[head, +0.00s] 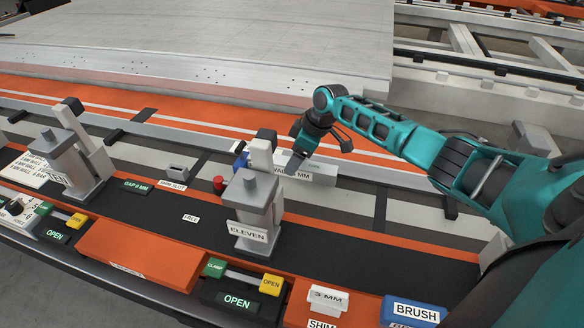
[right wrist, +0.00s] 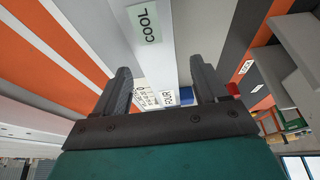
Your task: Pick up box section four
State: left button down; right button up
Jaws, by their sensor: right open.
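A light grey box section (head: 322,177) lies on the jig behind the post marked ELEVEN. It carries a tag that reads COOL and a wall-thickness tag, and my gripper and the post hide part of it. In the right wrist view, the open fingers of my right gripper (right wrist: 160,72) stand either side of the pale box section (right wrist: 148,62). I cannot tell how far above it they are. My left gripper is not in view.
The post marked ELEVEN (head: 255,205) stands close in front of my right gripper, with a red button (head: 218,183) to its left. A second post marked TEN (head: 75,165) is farther left. A blue BRUSH box (head: 412,312) sits at front right. A large pale panel (head: 220,40) lies behind.

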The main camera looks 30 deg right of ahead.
jog(key=shift+x, duration=0.8)
jog(key=shift+c, duration=0.3)
jog(key=c, duration=1.2)
jog(key=shift+r, duration=0.1)
grip_shut()
